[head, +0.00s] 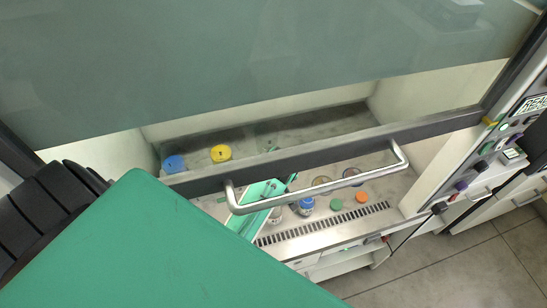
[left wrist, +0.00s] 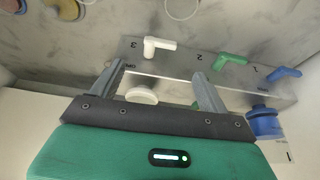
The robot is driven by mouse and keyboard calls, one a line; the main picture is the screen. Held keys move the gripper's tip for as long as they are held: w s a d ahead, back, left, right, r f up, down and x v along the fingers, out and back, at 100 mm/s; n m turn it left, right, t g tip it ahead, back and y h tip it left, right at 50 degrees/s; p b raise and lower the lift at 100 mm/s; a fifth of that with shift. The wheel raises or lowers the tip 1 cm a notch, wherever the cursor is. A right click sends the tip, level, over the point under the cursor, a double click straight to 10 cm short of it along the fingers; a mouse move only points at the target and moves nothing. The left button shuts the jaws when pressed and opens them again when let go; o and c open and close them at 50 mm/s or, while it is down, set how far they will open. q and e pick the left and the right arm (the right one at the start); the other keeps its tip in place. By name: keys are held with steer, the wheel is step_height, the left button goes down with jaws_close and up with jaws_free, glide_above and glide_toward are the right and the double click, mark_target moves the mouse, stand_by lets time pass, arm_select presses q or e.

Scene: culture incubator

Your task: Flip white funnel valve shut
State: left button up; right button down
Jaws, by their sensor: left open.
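The white valve handle (left wrist: 160,45) is an L-shaped lever on a grey metal block marked 3, with its arm pointing right in the left wrist view. The round white funnel part (left wrist: 141,95) shows below the block's front edge, between my fingers. My left gripper (left wrist: 157,70) is open, with one finger on each side of the white handle in the picture. I see no contact, and the exact gap is unclear. In the head view the valves are hard to make out behind the sash and my green arm. My right gripper is not in view.
A green valve (left wrist: 232,62) and a blue valve (left wrist: 284,73) sit to the right on the same block. A blue funnel (left wrist: 263,120) is below the blue valve. The cabinet's sash handle (head: 320,185) crosses the opening. Lidded containers, including a yellow one (head: 221,153), stand inside.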

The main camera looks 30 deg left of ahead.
arm_select(q)
steer(key=v, duration=0.3)
steer(key=shift+r, duration=0.1)
stand_by(0.5)
